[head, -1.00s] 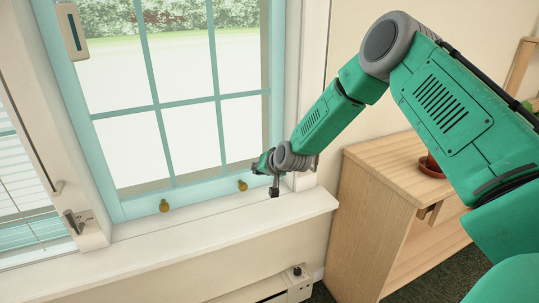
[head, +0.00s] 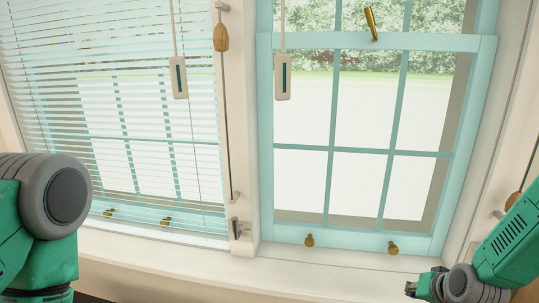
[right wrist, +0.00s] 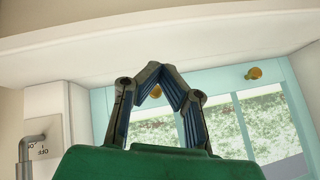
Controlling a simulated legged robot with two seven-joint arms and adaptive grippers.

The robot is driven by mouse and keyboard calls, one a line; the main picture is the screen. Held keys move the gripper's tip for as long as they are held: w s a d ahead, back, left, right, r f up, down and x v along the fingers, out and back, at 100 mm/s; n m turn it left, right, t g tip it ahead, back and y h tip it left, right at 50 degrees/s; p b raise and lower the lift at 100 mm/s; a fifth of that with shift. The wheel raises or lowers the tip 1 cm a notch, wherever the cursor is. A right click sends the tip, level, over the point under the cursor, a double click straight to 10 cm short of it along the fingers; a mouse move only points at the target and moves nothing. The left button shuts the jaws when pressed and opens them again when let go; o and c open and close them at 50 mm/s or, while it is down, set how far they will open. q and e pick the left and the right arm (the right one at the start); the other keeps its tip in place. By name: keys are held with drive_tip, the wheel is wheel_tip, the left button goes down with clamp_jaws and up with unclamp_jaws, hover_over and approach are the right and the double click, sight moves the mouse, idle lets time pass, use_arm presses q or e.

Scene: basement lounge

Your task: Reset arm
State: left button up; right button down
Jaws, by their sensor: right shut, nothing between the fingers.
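My right gripper (head: 412,289) is at the lower right of the head view, low in front of the right window's sill. In the right wrist view its two fingers (right wrist: 162,72) meet at the tips, with nothing between them. Two brass knobs sit on the turquoise sash of the right window, the left knob (head: 309,240) and the right knob (head: 393,248). The gripper is apart from both in the head view. My left arm shows at the left edge, but its gripper is out of frame.
A white blind (head: 120,60) covers the left window. Two hanging grey-white pulls (head: 179,77), (head: 283,76) and a wooden toggle on a cord (head: 221,38) hang near the windows. A brass latch (head: 371,23) is on the upper sash. The white sill (head: 330,275) is bare.

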drive_tip(key=s+a+f+n+g, duration=0.2)
drive_tip(key=s+a+f, duration=0.25)
drive_tip(key=s, duration=0.45)
drive_tip(key=s+a+f+n+g, duration=0.2)
drive_tip(key=s+a+f, duration=0.25)
drive_tip(key=s, duration=0.35)
drive_tip(key=s+f+n+g, duration=0.2)
drive_tip(key=s+g, duration=0.1)
drive_tip(key=s, duration=1.2)
drive_tip(key=shift+s+a+f, duration=0.15)
drive_tip(key=shift+s+f, duration=0.05)
